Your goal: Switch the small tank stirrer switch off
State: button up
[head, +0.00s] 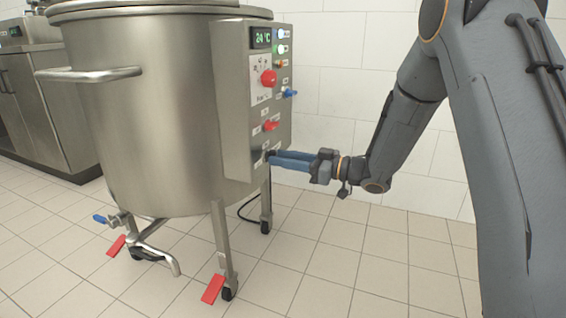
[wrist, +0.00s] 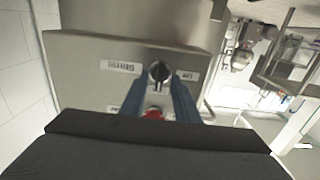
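The steel tank (head: 150,120) stands on wheeled legs, with a control box (head: 238,110) on its right side. In the wrist view a black stirrer switch knob (wrist: 159,71) sits on the panel beside an upside-down label (wrist: 120,67) that appears to read "Stirrer". My gripper (head: 272,158) reaches the lower part of the panel from the right. Its blue fingers are apart, one on each side of the black knob, in the wrist view (wrist: 160,80). I cannot tell whether they touch it. In the head view the fingers mostly hide the knob.
Above my gripper on the panel are a red switch (head: 271,125), a blue switch (head: 290,93), a red dial (head: 268,77) and a green display (head: 262,38). A tap (head: 150,243) hangs below the tank. Open tiled floor lies to the right.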

jog(key=shift+a, duration=0.1)
grip_shut()
jog(key=shift+n+p, duration=0.4)
jog(key=n+p, duration=0.2)
jog(key=n, duration=0.3)
jog(key=n+p, duration=0.2)
jog(key=n, duration=0.4)
jog(key=n+p, duration=0.3)
jog(key=n, duration=0.3)
jog(key=shift+s+f, duration=0.25)
dwell(0.3)
